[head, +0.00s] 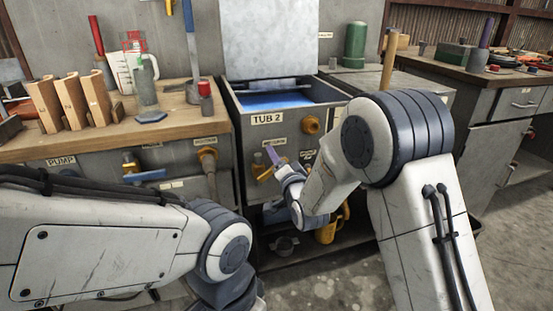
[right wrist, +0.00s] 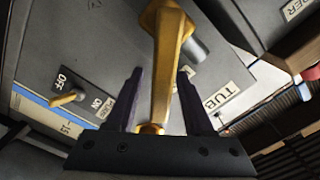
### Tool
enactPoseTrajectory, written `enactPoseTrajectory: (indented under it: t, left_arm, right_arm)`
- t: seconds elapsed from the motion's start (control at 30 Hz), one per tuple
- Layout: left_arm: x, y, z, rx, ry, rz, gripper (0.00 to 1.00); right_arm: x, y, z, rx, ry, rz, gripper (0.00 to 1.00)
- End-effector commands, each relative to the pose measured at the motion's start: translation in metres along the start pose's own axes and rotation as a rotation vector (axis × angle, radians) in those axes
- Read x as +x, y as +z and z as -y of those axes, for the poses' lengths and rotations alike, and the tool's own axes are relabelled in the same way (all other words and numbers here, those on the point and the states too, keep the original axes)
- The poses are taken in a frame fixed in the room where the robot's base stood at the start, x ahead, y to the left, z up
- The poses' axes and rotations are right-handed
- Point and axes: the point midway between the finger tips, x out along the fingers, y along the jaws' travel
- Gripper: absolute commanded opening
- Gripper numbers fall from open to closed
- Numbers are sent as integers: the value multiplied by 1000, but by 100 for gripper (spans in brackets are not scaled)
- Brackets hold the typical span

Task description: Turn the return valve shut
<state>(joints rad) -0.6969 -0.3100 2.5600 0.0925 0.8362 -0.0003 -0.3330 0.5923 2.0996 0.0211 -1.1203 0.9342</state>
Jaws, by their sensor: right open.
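A yellow valve lever (right wrist: 163,60) sits on the grey front panel of the tub 2 unit (head: 283,130). I cannot read a return label beside it. My right gripper (right wrist: 159,74) is open, with one dark purple finger on each side of the lever and gaps visible at both sides. In the head view the right gripper (head: 272,160) is at the panel below the TUB 2 label, and partly hides the yellow valve part (head: 262,173). My left arm comes in low at the left; its gripper is out of view.
An OFF/ON toggle (right wrist: 68,98) is on the panel near the right gripper. A brass knob (head: 311,125) sits beside the TUB 2 label. Left, a wooden bench (head: 150,124) has a blue-handled valve (head: 146,175) below. A yellow jug (head: 327,234) stands on the lower shelf.

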Motion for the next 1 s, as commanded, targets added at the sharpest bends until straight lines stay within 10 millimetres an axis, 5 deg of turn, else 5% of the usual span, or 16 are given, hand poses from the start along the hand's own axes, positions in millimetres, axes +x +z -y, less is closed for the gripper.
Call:
enactPoseTrajectory:
  t: [0.1,0.23,1.0]
  left_arm:
    - [0,0,0,0,0,0,50]
    - [0,0,0,0,0,0,50]
    - [0,0,0,0,0,0,50]
  right_arm:
    - [0,0,0,0,0,0,49]
    - [0,0,0,0,0,0,0]
    - [-1,0,0,0,-1,0,0]
